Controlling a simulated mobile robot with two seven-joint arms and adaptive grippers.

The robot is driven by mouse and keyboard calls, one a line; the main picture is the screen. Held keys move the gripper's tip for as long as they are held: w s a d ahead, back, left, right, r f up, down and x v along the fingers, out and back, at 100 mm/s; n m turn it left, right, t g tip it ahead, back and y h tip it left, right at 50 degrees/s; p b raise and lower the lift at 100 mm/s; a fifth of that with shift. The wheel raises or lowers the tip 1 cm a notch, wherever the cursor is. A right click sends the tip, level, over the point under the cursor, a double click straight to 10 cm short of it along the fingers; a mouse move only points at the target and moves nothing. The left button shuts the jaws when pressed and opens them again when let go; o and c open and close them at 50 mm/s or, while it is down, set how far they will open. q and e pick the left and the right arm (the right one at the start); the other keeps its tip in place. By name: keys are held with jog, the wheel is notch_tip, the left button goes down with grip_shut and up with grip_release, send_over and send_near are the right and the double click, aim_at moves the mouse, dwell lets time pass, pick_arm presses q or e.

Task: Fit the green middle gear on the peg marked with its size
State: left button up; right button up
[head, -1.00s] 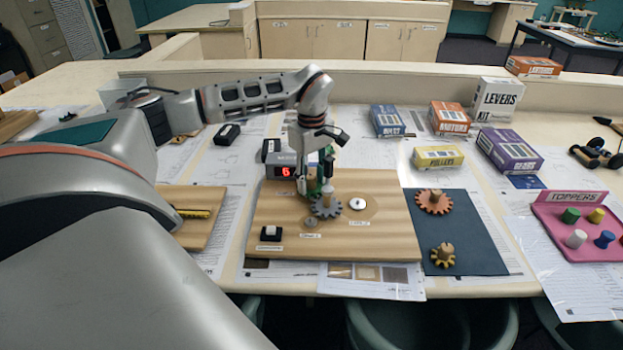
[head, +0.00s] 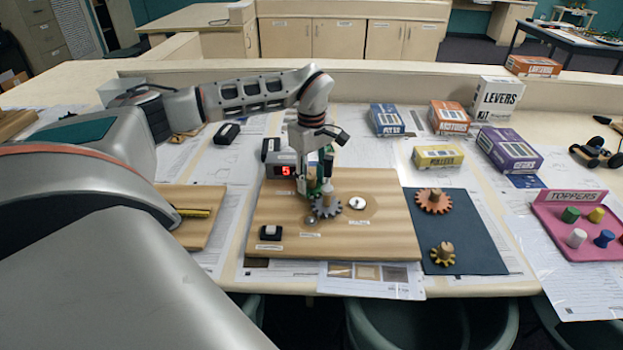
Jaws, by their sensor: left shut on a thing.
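My left gripper (head: 320,188) reaches down over the wooden gear board (head: 385,235), close behind the grey gear. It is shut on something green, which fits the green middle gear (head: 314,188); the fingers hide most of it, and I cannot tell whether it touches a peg. The grey gear (head: 329,208) sits on the board with a pale knob on top. A bare round hub (head: 357,203) with a short peg stands to its right. A small peg spot (head: 310,220) lies at its front left, partly covered. The labels are too small to read. My right gripper is out of view.
A dark mat (head: 465,240) right of the board holds an orange gear (head: 434,201) and a yellow gear (head: 443,255). A display box (head: 283,165) stands behind the board, a black-and-white switch (head: 270,232) at front left. Kit boxes (head: 437,157) and a pink toppers tray (head: 585,245) lie right.

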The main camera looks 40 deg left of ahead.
aim_at(311, 177)
pick_arm(q)
jog(key=shift+f, duration=0.6)
jog(key=o, duration=0.7)
jog(key=shift+o, duration=0.2)
jog(key=shift+r, duration=5.55)
